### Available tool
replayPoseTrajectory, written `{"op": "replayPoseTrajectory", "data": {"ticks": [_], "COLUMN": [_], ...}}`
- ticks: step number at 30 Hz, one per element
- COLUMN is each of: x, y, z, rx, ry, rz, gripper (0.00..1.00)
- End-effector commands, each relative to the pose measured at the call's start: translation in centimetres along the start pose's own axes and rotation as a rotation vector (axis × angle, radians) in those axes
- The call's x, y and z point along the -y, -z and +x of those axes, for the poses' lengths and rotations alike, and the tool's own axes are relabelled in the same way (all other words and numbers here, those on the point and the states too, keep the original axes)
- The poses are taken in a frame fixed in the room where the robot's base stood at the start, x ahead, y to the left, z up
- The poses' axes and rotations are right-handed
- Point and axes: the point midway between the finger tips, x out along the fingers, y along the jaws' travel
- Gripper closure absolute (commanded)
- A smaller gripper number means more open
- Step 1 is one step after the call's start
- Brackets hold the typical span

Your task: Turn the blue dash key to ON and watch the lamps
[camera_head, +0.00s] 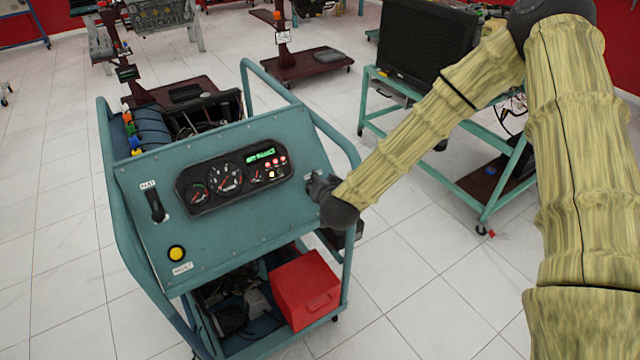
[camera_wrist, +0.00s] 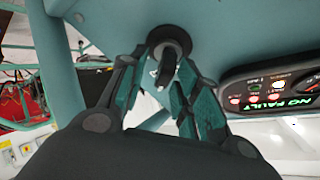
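The dash key (camera_wrist: 166,68) sits in a dark round switch on the teal panel (camera_head: 230,225). It looks dark grey, not clearly blue, in the wrist view. My gripper (camera_wrist: 162,76) is open, with one finger on each side of the key; I see no clear contact. In the head view my gripper (camera_head: 318,188) is at the panel's right edge and hides the key. The instrument cluster (camera_head: 232,176) has gauges, several red lamps (camera_head: 276,162), an amber lamp and a green display (camera_head: 261,155). In the wrist view the display (camera_wrist: 298,105) reads "NO FAULT".
A black lever (camera_head: 155,206) and a yellow button (camera_head: 176,253) are on the panel's left. A red box (camera_head: 304,289) sits on the lower shelf. A teal tube frame (camera_head: 338,140) rises beside my gripper. Another teal stand (camera_head: 480,190) is at right; open tiled floor lies between.

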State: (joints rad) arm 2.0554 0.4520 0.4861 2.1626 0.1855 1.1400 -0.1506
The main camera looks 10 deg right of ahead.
Motion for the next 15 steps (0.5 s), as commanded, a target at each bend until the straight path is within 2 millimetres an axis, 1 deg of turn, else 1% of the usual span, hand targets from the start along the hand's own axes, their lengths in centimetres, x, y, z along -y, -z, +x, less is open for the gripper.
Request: {"op": "replayPoseTrajectory", "data": {"ticks": [5, 8, 11, 15], "x": [0.1, 0.1, 0.1, 0.1], "y": [0.0, 0.0, 0.0, 0.0], "z": [-0.2, -0.9, -2.3, -4.8], "rx": [0.001, 0.002, 0.002, 0.002], "ry": [0.001, 0.001, 0.002, 0.002], "rz": [0.0, -0.001, -0.001, -0.001], "gripper": [0.68, 0.68, 0.68, 0.68]}}
